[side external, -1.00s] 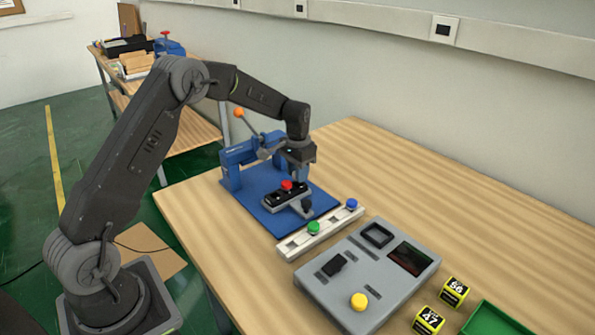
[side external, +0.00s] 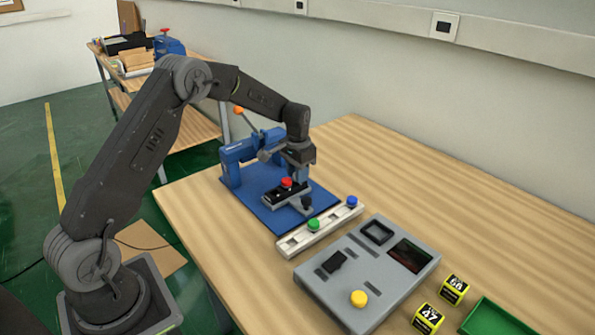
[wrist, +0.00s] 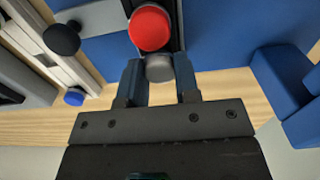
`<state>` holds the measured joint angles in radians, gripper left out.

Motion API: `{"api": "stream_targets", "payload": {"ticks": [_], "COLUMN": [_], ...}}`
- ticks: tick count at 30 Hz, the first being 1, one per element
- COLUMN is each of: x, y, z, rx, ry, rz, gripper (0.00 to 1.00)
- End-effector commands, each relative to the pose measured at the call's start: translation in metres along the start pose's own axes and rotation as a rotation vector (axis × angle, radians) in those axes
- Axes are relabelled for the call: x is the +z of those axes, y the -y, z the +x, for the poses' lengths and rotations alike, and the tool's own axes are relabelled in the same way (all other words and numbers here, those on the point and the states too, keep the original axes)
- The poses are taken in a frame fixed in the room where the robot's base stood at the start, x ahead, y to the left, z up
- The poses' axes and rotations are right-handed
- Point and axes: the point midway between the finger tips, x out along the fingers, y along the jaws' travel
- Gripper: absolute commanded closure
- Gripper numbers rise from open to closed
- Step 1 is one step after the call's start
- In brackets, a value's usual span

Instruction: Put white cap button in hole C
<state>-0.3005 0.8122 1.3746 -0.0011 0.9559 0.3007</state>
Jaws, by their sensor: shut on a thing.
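My gripper (side external: 301,176) is low over the black block (side external: 279,195) on the blue press fixture. In the wrist view its fingers (wrist: 158,80) are shut on a round, grey-looking cap (wrist: 159,68), which seems to be the white cap button in shade. This cap sits right beside a red cap button (wrist: 151,27) on the black block; whether it is seated in a hole or just above one I cannot tell. The red cap (side external: 287,182) also shows in the side view, where the held cap is hidden by my gripper. No hole letters are legible.
A white rail (side external: 335,220) in front holds a green cap (side external: 313,224) and a blue cap (side external: 351,201). A grey console (side external: 335,295) with a yellow button (side external: 358,299) stands nearer. The blue press (side external: 240,158) with its orange-knobbed lever stands close behind my gripper.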

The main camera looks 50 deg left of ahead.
Motion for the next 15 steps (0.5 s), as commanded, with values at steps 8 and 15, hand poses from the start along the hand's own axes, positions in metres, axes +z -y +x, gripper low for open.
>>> {"api": "stream_targets", "payload": {"ticks": [8, 15], "x": [0.0000, -0.0001], "y": [0.0000, 0.0000], "z": [0.0009, 0.0007], "rx": [0.000, 0.000], "ry": [0.000, 0.000], "rz": [0.000, 0.000], "gripper": [0.87, 0.51]}}
